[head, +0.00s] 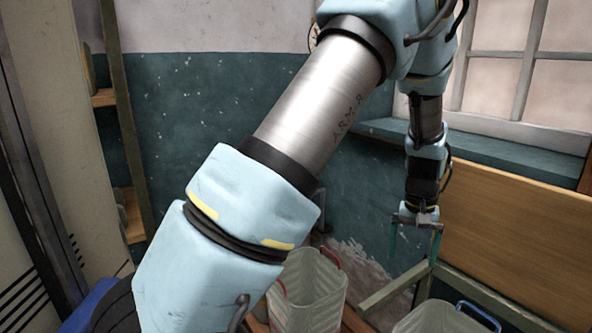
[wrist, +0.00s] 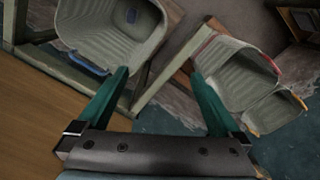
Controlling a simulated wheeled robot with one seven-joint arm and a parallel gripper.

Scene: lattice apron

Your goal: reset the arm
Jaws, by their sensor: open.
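My gripper (head: 417,240) hangs at the end of my pale blue arm, on the right side of the head view, pointing down. In the wrist view my gripper (wrist: 162,95) shows two teal fingers spread wide apart, with nothing between them. The arm rises from the lower left of the head view, bends at the top and comes down near the window. The gripper hangs in the air above the level of the bins, in front of a wooden board, touching nothing that I can see.
A grey ribbed bin with red handles (head: 309,290) stands at the bottom middle. A bin with a blue handle (head: 440,318) is at the lower right. A yellow-handled bin (wrist: 272,108) shows in the wrist view. A wooden board (head: 510,235) and a window sill (head: 500,150) lie at the right.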

